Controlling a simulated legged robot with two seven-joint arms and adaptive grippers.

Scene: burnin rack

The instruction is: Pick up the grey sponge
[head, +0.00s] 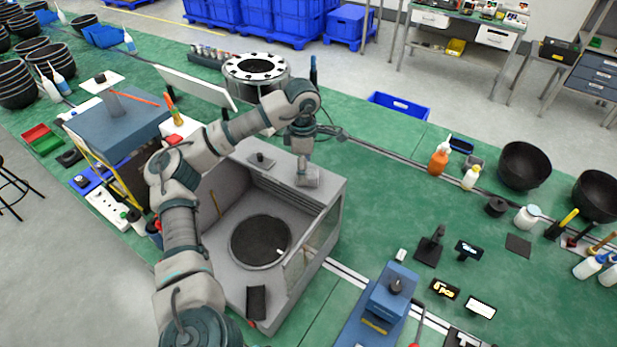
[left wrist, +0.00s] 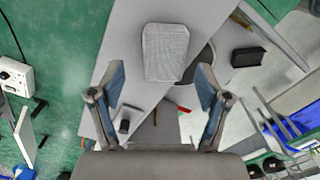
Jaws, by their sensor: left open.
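The grey sponge (head: 308,179) is a small light-grey block on the top ledge of the grey open-fronted machine (head: 335,205). In the left wrist view the sponge (left wrist: 165,52) shows a pale, textured top and lies beyond the fingertips, roughly centred between them. My left gripper (head: 303,156) points down just above and behind the sponge in the head view. In the left wrist view my left gripper (left wrist: 162,82) has its two blue-padded fingers spread wide with nothing between them. Whether the fingers touch the sponge cannot be told. My right gripper is not in view.
A small dark knobbed piece (head: 261,159) sits on the same ledge, left of the sponge. A round perforated metal drum (head: 256,68) stands behind the machine. A blue tray (head: 398,106) lies at the bench's far edge.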

